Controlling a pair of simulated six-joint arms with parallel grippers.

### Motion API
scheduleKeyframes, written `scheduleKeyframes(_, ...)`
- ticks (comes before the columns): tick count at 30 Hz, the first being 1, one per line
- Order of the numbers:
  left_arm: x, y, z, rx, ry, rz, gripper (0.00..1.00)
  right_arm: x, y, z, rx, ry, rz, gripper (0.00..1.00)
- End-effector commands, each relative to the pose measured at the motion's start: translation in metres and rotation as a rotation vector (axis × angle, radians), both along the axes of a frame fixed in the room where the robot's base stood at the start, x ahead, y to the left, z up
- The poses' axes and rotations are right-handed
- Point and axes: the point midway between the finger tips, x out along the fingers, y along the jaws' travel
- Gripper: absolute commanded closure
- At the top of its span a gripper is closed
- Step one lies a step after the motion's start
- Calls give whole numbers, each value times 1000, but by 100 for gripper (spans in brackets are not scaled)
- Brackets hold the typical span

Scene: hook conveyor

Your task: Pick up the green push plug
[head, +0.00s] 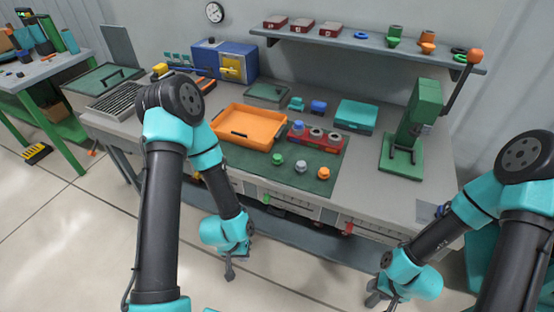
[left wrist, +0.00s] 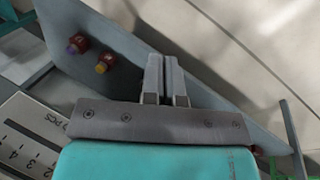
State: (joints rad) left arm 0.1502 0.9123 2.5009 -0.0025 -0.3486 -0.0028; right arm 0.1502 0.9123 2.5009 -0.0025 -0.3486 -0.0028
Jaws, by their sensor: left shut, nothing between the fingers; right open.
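A small green plug (head: 277,159) stands on the dark green mat (head: 314,184) at the front of the workbench, left of a grey plug (head: 300,167) and an orange plug (head: 323,173). My left gripper (head: 229,277) hangs in front of the bench, below its top and well away from the green plug. In the left wrist view its two fingers (left wrist: 165,60) are together with nothing between them. My right gripper (head: 374,299) is low at the front right, open and apart from the plugs.
A red block (head: 322,143) with a blue plug (head: 298,127) stands behind the plugs. An orange tray (head: 249,127) is to their left. A green press (head: 409,135) stands at the right. The left wrist view shows a grey panel with two small red items (left wrist: 104,62).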

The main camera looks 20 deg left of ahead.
Motion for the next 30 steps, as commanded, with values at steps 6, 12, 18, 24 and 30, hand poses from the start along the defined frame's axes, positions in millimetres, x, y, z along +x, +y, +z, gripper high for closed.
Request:
scheduleKeyframes(6,0,0,0,0,0,0,77,0,0,0,0,0,0,57)
scheduleKeyframes(12,0,0,0,0,0,0,58,0,0,0,0,0,0,57)
scheduleKeyframes(18,0,0,0,0,0,0,39,0,0,0,0,0,0,57)
scheduleKeyframes(24,0,0,0,0,0,0,39,0,0,0,0,0,0,57)
scheduleKeyframes(30,16,-1,6,1,-14,-62,39,0,0,0,0,0,0,57)
